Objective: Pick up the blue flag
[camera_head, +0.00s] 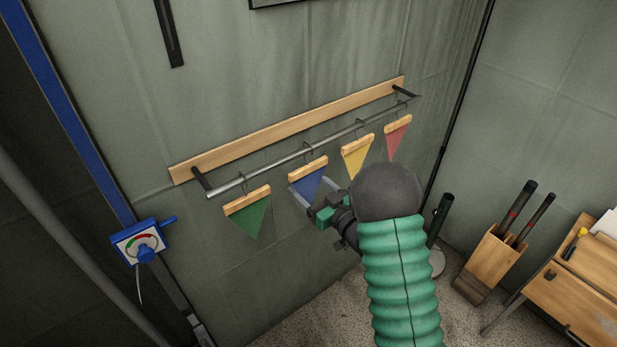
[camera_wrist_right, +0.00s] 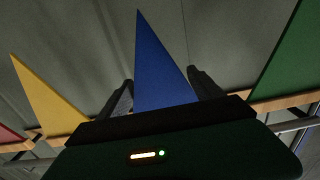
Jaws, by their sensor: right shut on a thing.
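The blue flag (camera_head: 308,185) is a triangle hanging point-down from a wooden bar (camera_head: 308,168), which is hooked on a metal rail (camera_head: 290,158). My right gripper (camera_head: 309,192) is at the blue flag, with its fingers on either side of it, and is shut on it. The flag still hangs on the rail. In the right wrist view the blue flag (camera_wrist_right: 160,68) rises between the two dark fingers (camera_wrist_right: 162,90). The exact contact of the fingers is hidden behind the gripper body. My left gripper is not in view.
A green flag (camera_head: 247,213) hangs to the left, a yellow flag (camera_head: 356,161) and a red flag (camera_head: 396,138) to the right. A wooden board (camera_head: 290,132) on the wall carries the rail. A blue gauge box (camera_head: 142,242) is at the left. A wooden holder (camera_head: 490,260) stands at the right.

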